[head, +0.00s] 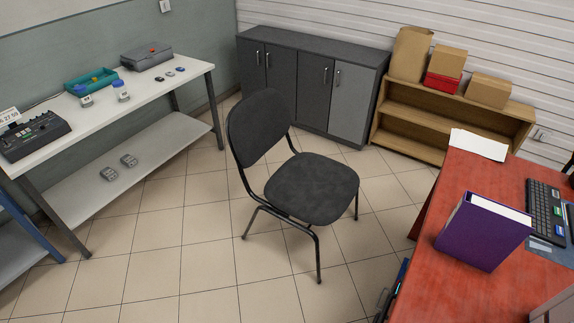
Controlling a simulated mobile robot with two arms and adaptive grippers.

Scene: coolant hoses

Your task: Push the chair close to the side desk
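A dark grey chair (311,187) with black metal legs stands upright on the tiled floor in the middle of the head view. Its backrest (257,127) is on the left and its seat faces right, toward the red-brown desk. A red-brown desk (450,290) is at the right, apart from the chair with bare floor between them. I cannot tell from the picture whether this is the side desk. Neither of my grippers is in the head view.
A white workbench (150,91) with devices and a green tray stands on the left. A grey cabinet (310,80) and a wooden shelf (420,118) with boxes line the back wall. Floor around the chair is clear.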

